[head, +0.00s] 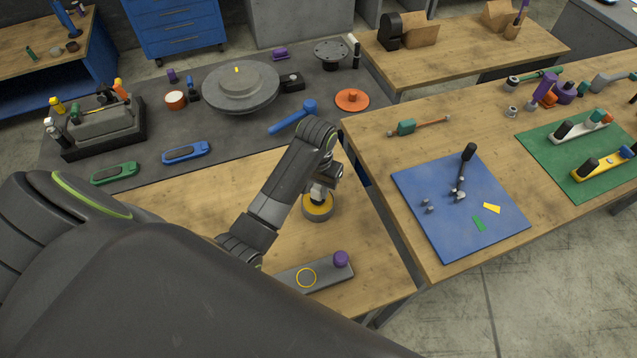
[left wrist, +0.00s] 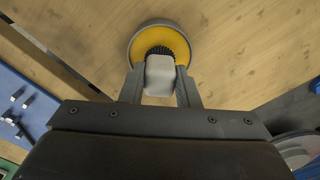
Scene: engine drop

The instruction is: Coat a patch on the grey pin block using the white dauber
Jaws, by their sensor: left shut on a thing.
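My left gripper (head: 321,184) is shut on the white dauber (left wrist: 160,77) and points down. The dauber's dark bristle tip is at the yellow-filled round pot (head: 317,209), which also shows in the left wrist view (left wrist: 178,41). I cannot tell whether the bristles touch the yellow or hang just above it. The grey pin block (head: 328,276) lies on the wooden table nearer to me, with a yellow ring outline on its top and a purple knob (head: 341,259) at its right end. My arm hides its left end. My right gripper is not in view.
A blue mat (head: 420,205) with small grey parts lies on the right-hand wooden table, across a gap. A dark grey surface behind holds a round grey housing (head: 241,90), a blue-handled tool (head: 293,117) and an orange disc (head: 352,99). Wood around the pot is clear.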

